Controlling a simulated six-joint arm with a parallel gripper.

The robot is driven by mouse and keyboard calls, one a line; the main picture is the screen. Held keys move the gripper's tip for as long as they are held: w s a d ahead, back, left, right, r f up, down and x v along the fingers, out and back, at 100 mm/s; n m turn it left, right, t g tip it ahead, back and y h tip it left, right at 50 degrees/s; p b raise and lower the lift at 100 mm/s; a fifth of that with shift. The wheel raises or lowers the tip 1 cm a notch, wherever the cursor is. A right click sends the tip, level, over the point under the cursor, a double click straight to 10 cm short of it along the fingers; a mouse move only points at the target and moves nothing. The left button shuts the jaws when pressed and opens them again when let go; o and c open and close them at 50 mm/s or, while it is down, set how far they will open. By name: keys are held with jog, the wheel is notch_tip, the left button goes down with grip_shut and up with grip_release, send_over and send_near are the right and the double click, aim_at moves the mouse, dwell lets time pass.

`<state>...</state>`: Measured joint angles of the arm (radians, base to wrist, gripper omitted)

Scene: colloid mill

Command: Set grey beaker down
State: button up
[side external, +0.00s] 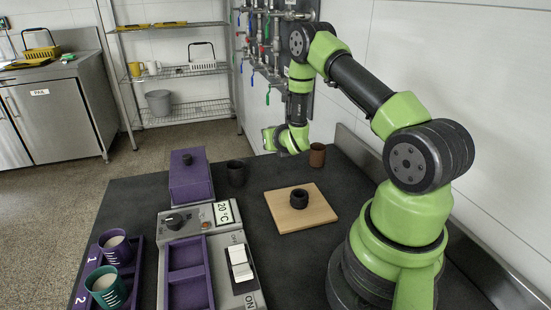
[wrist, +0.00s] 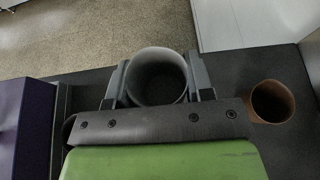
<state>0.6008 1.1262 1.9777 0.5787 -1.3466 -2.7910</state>
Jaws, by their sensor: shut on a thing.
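The grey beaker (wrist: 160,77) is between the two fingers of my gripper (wrist: 162,82) in the wrist view, and the fingers are shut on it. Its open rim faces the camera, and its lower part is hidden. In the side view my gripper (side external: 272,141) is at the far end of the dark worktop. I cannot tell whether the held beaker touches the worktop.
A brown cup (side external: 317,155) stands to the right, also in the wrist view (wrist: 272,101). A purple box (side external: 190,178) stands to the left. A wooden board (side external: 322,216) bears a dark ring-shaped part (side external: 299,198). The mill controls (side external: 215,250) and a purple cup tray (side external: 136,262) are nearer.

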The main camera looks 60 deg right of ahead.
aim_at(275, 166)
jog(key=shift+f, duration=3)
jog(key=shift+f, duration=0.1)
jog(key=o, duration=0.9)
